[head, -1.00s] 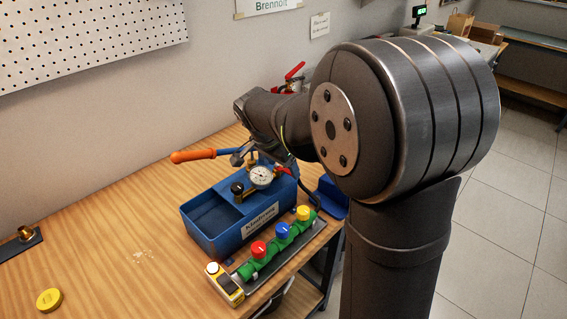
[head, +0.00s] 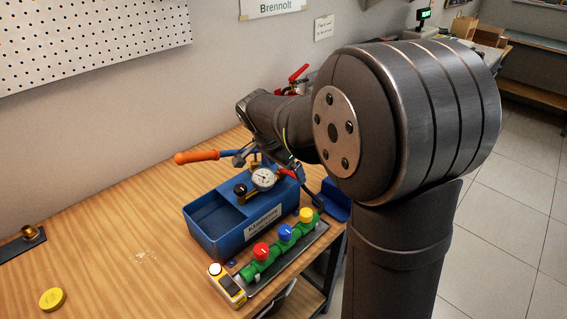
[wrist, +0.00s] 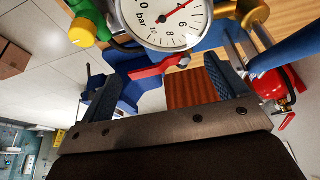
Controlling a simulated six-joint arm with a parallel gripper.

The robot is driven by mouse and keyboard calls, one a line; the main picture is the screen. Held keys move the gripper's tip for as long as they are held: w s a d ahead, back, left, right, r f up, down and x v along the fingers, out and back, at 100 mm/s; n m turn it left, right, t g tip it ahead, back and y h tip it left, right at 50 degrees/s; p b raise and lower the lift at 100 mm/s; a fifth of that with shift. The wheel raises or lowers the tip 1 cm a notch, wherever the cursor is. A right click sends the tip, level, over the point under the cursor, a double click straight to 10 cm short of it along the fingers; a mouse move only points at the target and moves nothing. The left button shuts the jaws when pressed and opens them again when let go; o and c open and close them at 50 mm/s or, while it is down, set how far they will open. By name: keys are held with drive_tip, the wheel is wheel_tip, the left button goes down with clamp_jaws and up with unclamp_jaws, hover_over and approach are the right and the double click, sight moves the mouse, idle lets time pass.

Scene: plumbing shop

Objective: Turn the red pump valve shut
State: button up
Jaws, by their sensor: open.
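The red pump valve is a flat red lever (wrist: 157,67) below the pressure gauge (wrist: 168,18) in the wrist view. It lies slightly tilted between my gripper's (wrist: 162,82) two dark blue fingers. The fingers are wide apart and I see no contact with the lever. In the head view the blue test pump (head: 222,252) stands on the bench with its gauge (head: 263,178) and an orange-gripped handle (head: 197,156). The red lever (head: 286,173) shows there at the pump's far right end. My arm hides most of my gripper there.
A green manifold (head: 272,262) with red, blue and yellow knobs lies in front of the pump, beside a yellow device (head: 227,285). A red fire extinguisher (wrist: 264,83) shows right of my fingers in the wrist view. The bench's left part is mostly clear.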

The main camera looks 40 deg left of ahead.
drive_tip(key=v, duration=1.7)
drive_tip(key=shift+s+r, duration=0.15)
drive_tip(key=x, duration=1.7)
